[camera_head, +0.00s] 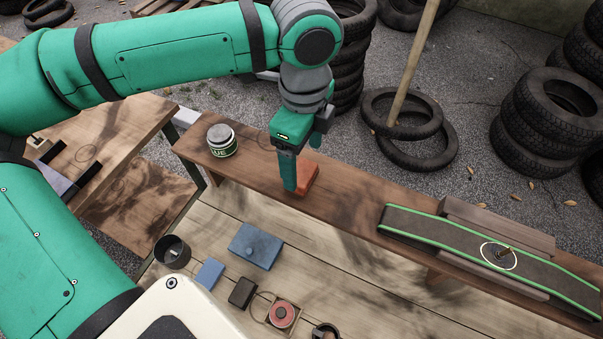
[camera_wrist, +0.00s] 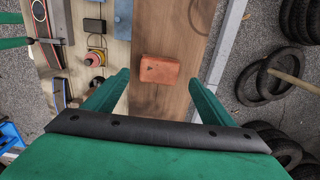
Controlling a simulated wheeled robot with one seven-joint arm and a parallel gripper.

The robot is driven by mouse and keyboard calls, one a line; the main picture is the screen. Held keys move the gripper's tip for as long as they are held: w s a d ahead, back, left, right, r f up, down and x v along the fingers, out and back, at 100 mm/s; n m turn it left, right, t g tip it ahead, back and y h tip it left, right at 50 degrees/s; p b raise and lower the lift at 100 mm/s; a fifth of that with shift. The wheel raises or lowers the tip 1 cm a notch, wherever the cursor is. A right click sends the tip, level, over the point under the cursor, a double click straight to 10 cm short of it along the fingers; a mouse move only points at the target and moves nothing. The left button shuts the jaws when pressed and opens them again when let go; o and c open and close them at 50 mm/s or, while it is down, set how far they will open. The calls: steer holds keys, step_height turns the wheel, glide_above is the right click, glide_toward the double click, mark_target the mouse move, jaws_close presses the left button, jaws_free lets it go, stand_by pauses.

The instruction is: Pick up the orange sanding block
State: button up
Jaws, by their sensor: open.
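The orange sanding block (camera_head: 307,178) lies flat on the raised wooden shelf, partly hidden behind my gripper in the head view. In the wrist view the orange block (camera_wrist: 161,70) is fully visible, a little beyond the fingertips and between their lines. My gripper (camera_head: 290,190) points down over the shelf at the block's left side in the head view. In the wrist view my gripper (camera_wrist: 160,76) has its two green fingers spread wide apart with nothing between them. Whether a finger touches the block cannot be told.
A glue jar (camera_head: 221,140) stands on the shelf (camera_head: 350,195) left of my gripper. A green-edged belt (camera_head: 440,234) lies to the right. A blue box (camera_head: 255,246), a dark cup (camera_head: 172,251) and a red round item (camera_head: 282,313) are on the lower bench. Tires (camera_head: 545,120) stand behind.

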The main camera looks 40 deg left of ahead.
mark_target(302, 172)
steer(key=shift+s+f, duration=0.15)
steer(key=shift+f, duration=2.2)
steer(key=c, duration=1.2)
steer(key=shift+o, duration=0.2)
step_height(302, 172, up, 10)
